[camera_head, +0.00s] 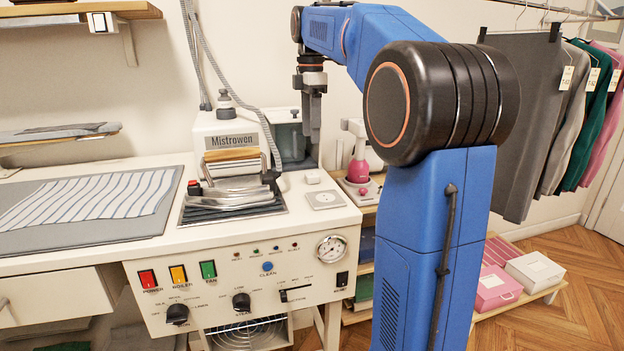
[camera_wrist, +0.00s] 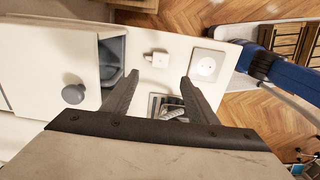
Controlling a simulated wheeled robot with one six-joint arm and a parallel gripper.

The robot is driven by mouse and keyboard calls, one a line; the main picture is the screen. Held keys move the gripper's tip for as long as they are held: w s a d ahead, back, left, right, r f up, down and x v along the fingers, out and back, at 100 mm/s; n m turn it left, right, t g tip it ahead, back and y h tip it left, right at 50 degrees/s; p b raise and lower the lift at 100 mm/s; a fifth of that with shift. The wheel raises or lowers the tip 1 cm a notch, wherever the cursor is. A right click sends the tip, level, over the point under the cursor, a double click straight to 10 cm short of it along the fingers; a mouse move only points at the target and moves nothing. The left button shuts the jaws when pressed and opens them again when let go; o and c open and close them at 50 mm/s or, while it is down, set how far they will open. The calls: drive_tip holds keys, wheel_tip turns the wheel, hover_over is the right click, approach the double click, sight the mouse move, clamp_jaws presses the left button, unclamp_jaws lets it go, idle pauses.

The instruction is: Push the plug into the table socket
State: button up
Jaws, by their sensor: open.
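The plug is a small white block (camera_head: 312,178) lying on the white table top, just behind the table socket. In the wrist view the plug (camera_wrist: 157,60) shows beyond the fingertips, roughly between their lines. The table socket (camera_head: 325,199) is a square plate with a round recess, near the table's right edge; the wrist view shows the socket (camera_wrist: 206,66) to the right of the plug, apart from it, with nothing in it. My gripper (camera_head: 312,138) points down above the back of the table. In the wrist view my gripper (camera_wrist: 160,76) is open and empty.
A white steam unit (camera_head: 232,140) with a water tank (camera_head: 289,144) stands left of my gripper. An iron (camera_head: 225,194) rests on its dark stand. A striped cloth (camera_head: 90,207) lies on the grey mat at left.

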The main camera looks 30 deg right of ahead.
hover_over(312, 174)
wheel_tip(312, 174, down, 7)
drive_tip(key=shift+w+a+r, duration=0.1)
drive_tip(key=shift+a+r, duration=0.05)
drive_tip(key=shift+f, duration=2.65)
drive_tip(key=c, duration=1.1)
